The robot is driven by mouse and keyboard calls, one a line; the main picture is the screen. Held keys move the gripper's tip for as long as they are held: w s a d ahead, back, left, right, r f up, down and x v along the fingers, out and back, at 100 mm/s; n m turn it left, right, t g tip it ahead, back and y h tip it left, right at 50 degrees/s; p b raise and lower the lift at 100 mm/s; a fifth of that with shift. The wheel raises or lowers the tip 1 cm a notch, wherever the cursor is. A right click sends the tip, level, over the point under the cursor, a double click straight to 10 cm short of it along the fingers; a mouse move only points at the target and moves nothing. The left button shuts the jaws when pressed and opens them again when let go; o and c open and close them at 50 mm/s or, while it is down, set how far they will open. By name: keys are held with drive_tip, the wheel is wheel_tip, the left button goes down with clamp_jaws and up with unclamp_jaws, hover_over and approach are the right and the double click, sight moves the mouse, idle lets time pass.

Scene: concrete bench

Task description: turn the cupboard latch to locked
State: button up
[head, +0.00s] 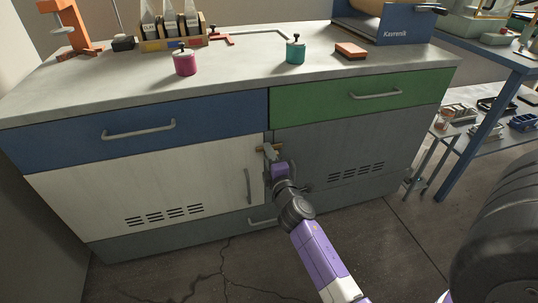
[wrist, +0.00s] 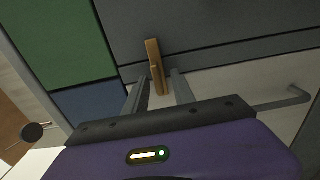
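The cupboard latch (head: 262,149) is a small orange-brown bar lying roughly level near the top of the seam between the white door (head: 150,194) and the grey door (head: 350,150). In the wrist view the latch (wrist: 154,62) runs up the picture across the seam, its lower end between my fingers. My gripper (head: 269,152) is at the latch, hiding part of it in the head view. In the wrist view the fingers of my gripper (wrist: 161,82) are apart, one on each side of the latch, with narrow gaps seeming to show. Firm contact cannot be made out.
A blue drawer (head: 90,140) and a green drawer (head: 325,103) sit above the doors. The white door's upright handle (head: 248,186) is close below my gripper. Pink (head: 185,64) and teal (head: 295,51) canisters stand on the bench top.

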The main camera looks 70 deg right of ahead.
drive_tip(key=b+v, duration=0.1)
drive_tip(key=v, duration=0.7)
drive_tip(key=shift+b, duration=0.35)
idle(0.4)
drive_tip(key=s+a+r+m+t+y, duration=0.1)
drive_tip(key=a+m+t+y, duration=0.15)
drive_tip(key=a, duration=0.75)
drive_tip(key=s+a+r+m+t+y, duration=0.2)
drive_tip(key=a+m+y, duration=0.15)
drive_tip(key=a, duration=0.55)
drive_tip(key=s+a+m+g+y, duration=0.15)
drive_tip(key=s+a+y, duration=0.55)
drive_tip(key=s+a, duration=0.95)
wheel_tip(320, 180, up, 32)
drive_tip(key=p, duration=3)
drive_tip(key=shift+w+a+f+m+y+p, duration=0.2)
drive_tip(key=shift+w+a+m+y+p, duration=0.15)
drive_tip(key=shift+w+p, duration=0.1)
